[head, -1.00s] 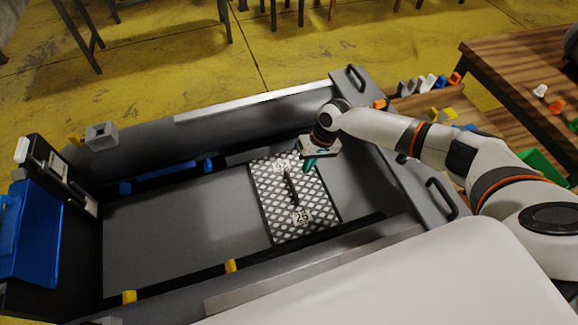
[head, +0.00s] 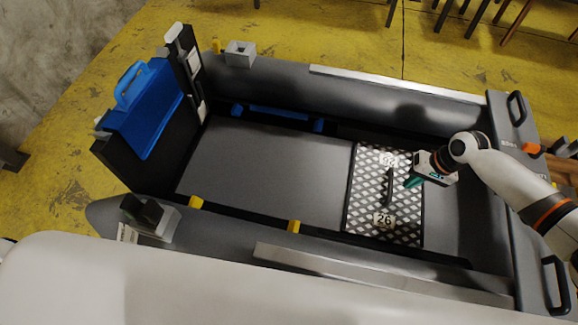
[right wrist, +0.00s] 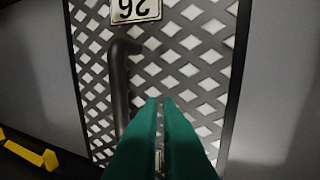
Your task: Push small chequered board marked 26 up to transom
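The small chequered board marked 26 (head: 370,205) lies flat on the boat's floor, with a black handle (head: 389,190) in its middle. It fills much of the right wrist view (right wrist: 195,50), where its 26 label is upside down. The transom appears to be the black upright panel (head: 184,62) at the boat's left end, well apart from the board. My right gripper (head: 411,183) is over the board, just right of the handle; its teal fingers (right wrist: 160,102) are together with nothing visible between them. Contact with the handle cannot be told. My left gripper is not in view.
A grey floor panel (head: 265,165) lies between the board and the left end. Grey side tubes (head: 385,108) and yellow clips (head: 293,227) border the floor. A blue box-like unit (head: 150,110) is at the transom. A grey end panel (head: 515,210) closes the right end.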

